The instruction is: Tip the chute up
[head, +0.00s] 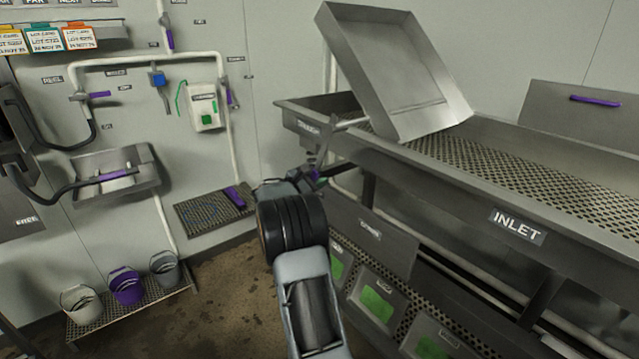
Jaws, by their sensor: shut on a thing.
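The chute (385,65) is a shallow open steel tray at the upper middle. It stands steeply tilted above the perforated trough, its far end raised to the upper left and its lower edge down at the trough. A thin metal lever (350,123) sticks out from near its lower left corner. My gripper (316,176) is in front of the trough's left end, below the chute. It is shut on a small purple-gripped handle there, which seems to belong to the lever. My own wrist hides much of the jaws and handle.
The long steel trough marked INLET (517,226) fills the right side, with bins (377,301) below it. A wall box (204,107), sink (103,175), low grated platform (203,213) and buckets (126,286) are at left. The floor between is clear.

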